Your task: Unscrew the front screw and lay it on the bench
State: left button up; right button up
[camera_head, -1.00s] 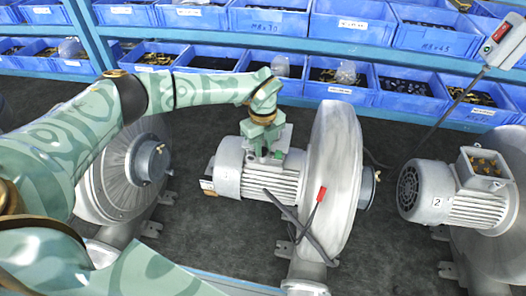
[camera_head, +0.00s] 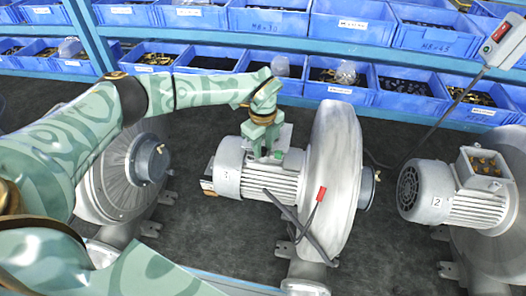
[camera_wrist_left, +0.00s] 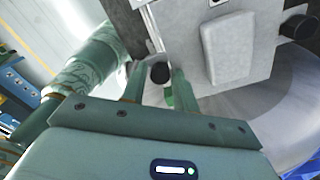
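The middle blower's grey motor (camera_head: 232,180) has a terminal box on top, with a light lid (camera_wrist_left: 228,48) in the left wrist view. My left gripper (camera_head: 265,150) points down at this box; its fingers (camera_wrist_left: 158,82) are around a dark round screw head (camera_wrist_left: 160,72) at the box edge. The wrist view does not clearly show whether both fingers press on it. The screw's shaft is hidden, and the head view hides the screw behind the gripper. My right gripper is not in view.
A second blower with an open terminal box (camera_head: 483,162) stands at right, another (camera_head: 135,165) at left behind my arm. Blue bins (camera_head: 405,88) line the back. Dark bench surface (camera_head: 200,235) is bare in front.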

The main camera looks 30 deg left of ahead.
pick_arm(q)
jog(key=m, duration=0.4)
jog(key=shift+m, duration=0.4)
jog(key=m, duration=0.6)
jog(key=shift+r+m, duration=0.1)
jog(key=shift+m, duration=0.3)
jog(key=m, duration=0.6)
jog(key=shift+a+m, duration=0.1)
jog(key=shift+m, duration=0.3)
jog(key=m, duration=0.4)
jog(key=shift+m, duration=0.4)
grip_shut()
jog(key=n, duration=1.2)
jog(key=shift+n, duration=0.4)
jog(key=n, duration=1.2)
jog(key=shift+w+n, duration=0.1)
jog(key=shift+n, duration=0.2)
grip_release()
jog(key=shift+a, duration=0.1)
